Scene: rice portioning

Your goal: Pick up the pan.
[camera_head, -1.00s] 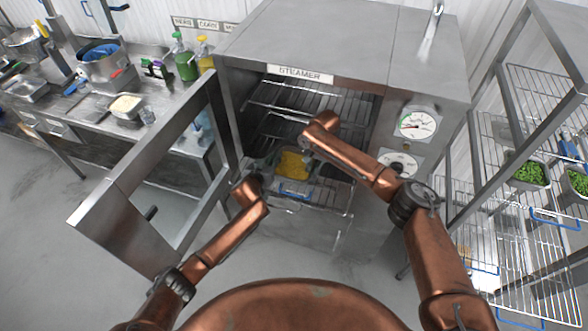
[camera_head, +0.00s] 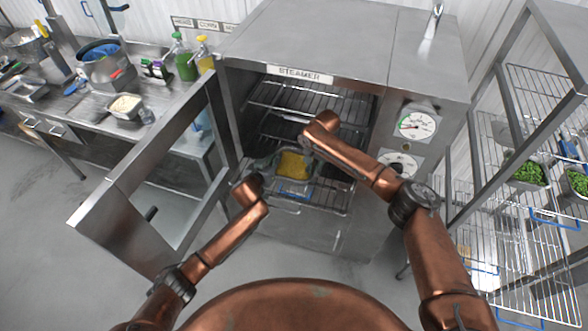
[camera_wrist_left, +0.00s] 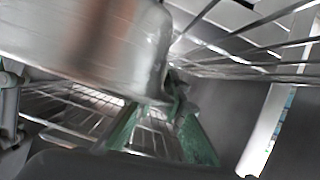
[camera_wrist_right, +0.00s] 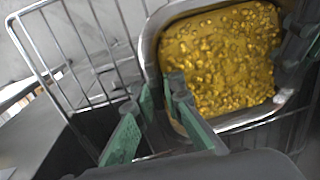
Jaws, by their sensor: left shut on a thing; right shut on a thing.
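The metal pan (camera_head: 292,182) holds yellow food (camera_head: 293,165) and is at the front of the open steamer, over a wire rack. My left gripper (camera_head: 261,172) is shut on the pan's left side. In the left wrist view, its green fingers (camera_wrist_left: 165,98) meet the edge of the pan's shiny wall (camera_wrist_left: 90,40). My right gripper (camera_head: 315,160) is shut on the pan's right side. In the right wrist view, its fingertips (camera_wrist_right: 164,84) are at the pan rim (camera_wrist_right: 149,48). I cannot tell whether the pan touches the rack.
The steamer door (camera_head: 140,190) stands open on the left. Wire shelves (camera_head: 300,98) lie above the pan inside the steamer. A wire rack (camera_head: 510,240) with pans of green food (camera_head: 528,173) stands right. A counter (camera_head: 75,110) with containers is at the left.

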